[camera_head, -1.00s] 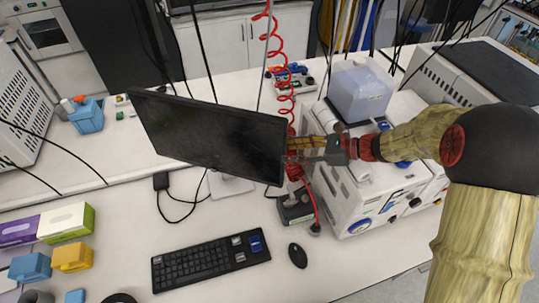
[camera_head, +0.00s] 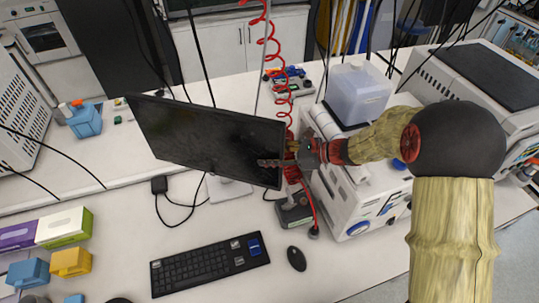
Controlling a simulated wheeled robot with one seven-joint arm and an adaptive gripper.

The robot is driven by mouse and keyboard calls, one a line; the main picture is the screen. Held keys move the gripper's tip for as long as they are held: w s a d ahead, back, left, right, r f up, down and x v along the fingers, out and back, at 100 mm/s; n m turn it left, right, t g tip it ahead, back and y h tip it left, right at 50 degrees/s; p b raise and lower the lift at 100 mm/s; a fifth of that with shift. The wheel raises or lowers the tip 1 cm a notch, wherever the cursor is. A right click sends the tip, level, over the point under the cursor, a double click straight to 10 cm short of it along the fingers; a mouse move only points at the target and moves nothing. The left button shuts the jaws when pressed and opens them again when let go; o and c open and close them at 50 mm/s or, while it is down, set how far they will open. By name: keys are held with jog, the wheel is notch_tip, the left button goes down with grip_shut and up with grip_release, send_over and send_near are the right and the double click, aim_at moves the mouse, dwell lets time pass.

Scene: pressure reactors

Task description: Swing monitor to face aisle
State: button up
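The monitor (camera_head: 200,135) is a black flat screen on a white foot (camera_head: 228,188), standing tilted across the middle of the bench. Its right edge is at my gripper. My gripper (camera_head: 278,158) reaches in from the right at that edge; one dark finger lies in front of the screen face near the right edge, and another part shows at or behind the edge. The fingers appear spread around the edge, but whether they touch it is unclear.
A keyboard (camera_head: 210,264) and a mouse (camera_head: 296,258) lie in front. A white instrument (camera_head: 350,205) with a clear container (camera_head: 358,92) stands right, under my arm. A red coiled hose (camera_head: 270,40) hangs behind. Cables and coloured boxes (camera_head: 64,227) are left.

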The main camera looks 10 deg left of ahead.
jog(key=shift+c, duration=1.2)
grip_shut()
